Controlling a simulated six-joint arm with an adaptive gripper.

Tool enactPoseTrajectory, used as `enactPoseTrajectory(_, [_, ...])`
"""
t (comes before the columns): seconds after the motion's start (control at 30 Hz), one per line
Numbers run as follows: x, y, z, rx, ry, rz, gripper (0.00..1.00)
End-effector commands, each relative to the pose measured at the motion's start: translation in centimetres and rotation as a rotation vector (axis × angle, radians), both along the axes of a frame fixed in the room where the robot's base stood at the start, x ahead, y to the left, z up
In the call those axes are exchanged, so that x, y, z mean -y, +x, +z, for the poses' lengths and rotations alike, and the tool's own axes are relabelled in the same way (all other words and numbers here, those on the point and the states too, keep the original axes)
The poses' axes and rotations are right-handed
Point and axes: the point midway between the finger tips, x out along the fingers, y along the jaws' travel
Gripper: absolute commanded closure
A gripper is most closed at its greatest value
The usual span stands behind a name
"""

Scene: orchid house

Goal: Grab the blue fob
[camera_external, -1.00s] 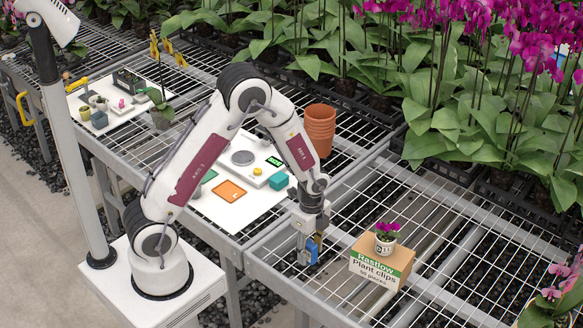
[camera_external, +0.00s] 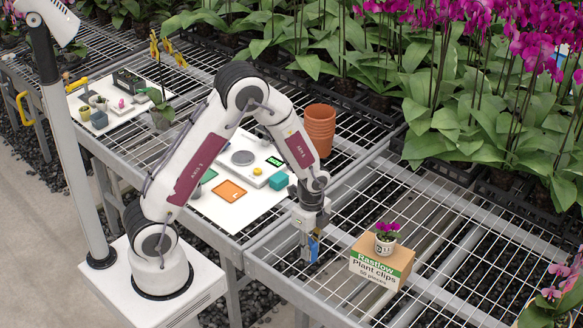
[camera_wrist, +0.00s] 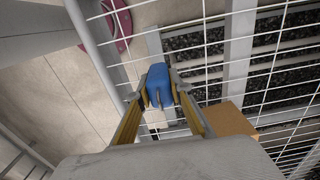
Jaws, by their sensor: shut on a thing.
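The blue fob (camera_external: 314,249) is between the fingers of my gripper (camera_external: 310,258), at the end of the arm over the wire-mesh bench. In the wrist view the blue fob (camera_wrist: 158,84) sits between the two yellow-sided fingertips of my gripper (camera_wrist: 160,98), which are shut on it. I cannot tell from the frames whether the fob touches the mesh.
A cardboard plant-clips box (camera_external: 382,262) with a small potted orchid (camera_external: 386,238) on top stands to the right of my gripper. A white board (camera_external: 222,213) with an orange tile and a scale lies to the left. Terracotta pots (camera_external: 320,130) stand behind.

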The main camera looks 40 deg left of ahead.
Motion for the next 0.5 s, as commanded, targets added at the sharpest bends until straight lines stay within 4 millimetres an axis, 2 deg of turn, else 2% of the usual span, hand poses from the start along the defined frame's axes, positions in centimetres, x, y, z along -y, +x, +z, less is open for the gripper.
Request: enactPoseTrajectory(0.5, [0.1,0.1,5.8,0.005,-0.002,0.0,1.0])
